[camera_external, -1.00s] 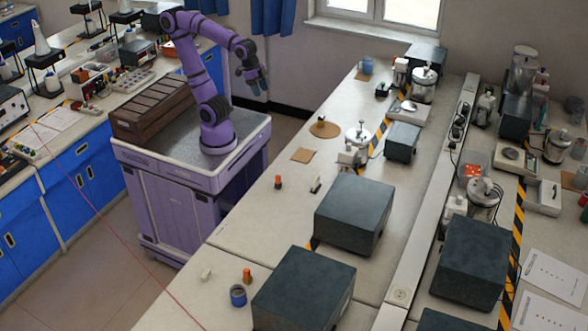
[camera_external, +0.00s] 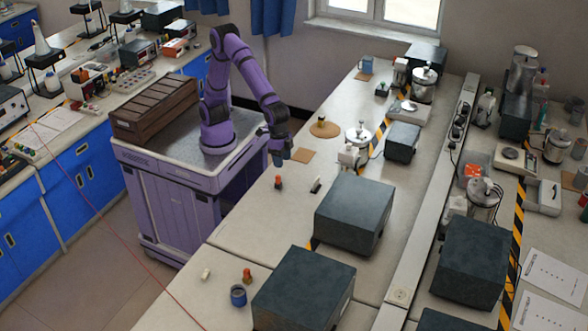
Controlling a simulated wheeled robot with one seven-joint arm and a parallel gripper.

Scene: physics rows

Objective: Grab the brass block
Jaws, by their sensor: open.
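No object is clear enough here to name surely as the brass block. A small dark piece with a yellowish tint (camera_external: 321,121) stands on a round cork mat (camera_external: 331,130) on the bench and may be it. My gripper (camera_external: 277,161) points down over the bench's near-left edge, left of a square cork mat (camera_external: 303,155). It is open, and I see nothing between its fingers. A small orange-and-dark piece (camera_external: 278,183) stands just below it in the picture, apart from it as far as I can tell.
A small black piece (camera_external: 316,186) is to the right. Large dark boxes (camera_external: 354,214) (camera_external: 304,288) stand along the bench. A blue cup (camera_external: 238,295), an orange piece (camera_external: 247,275) and a small white block (camera_external: 206,273) are at the front. The bench surface between is clear.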

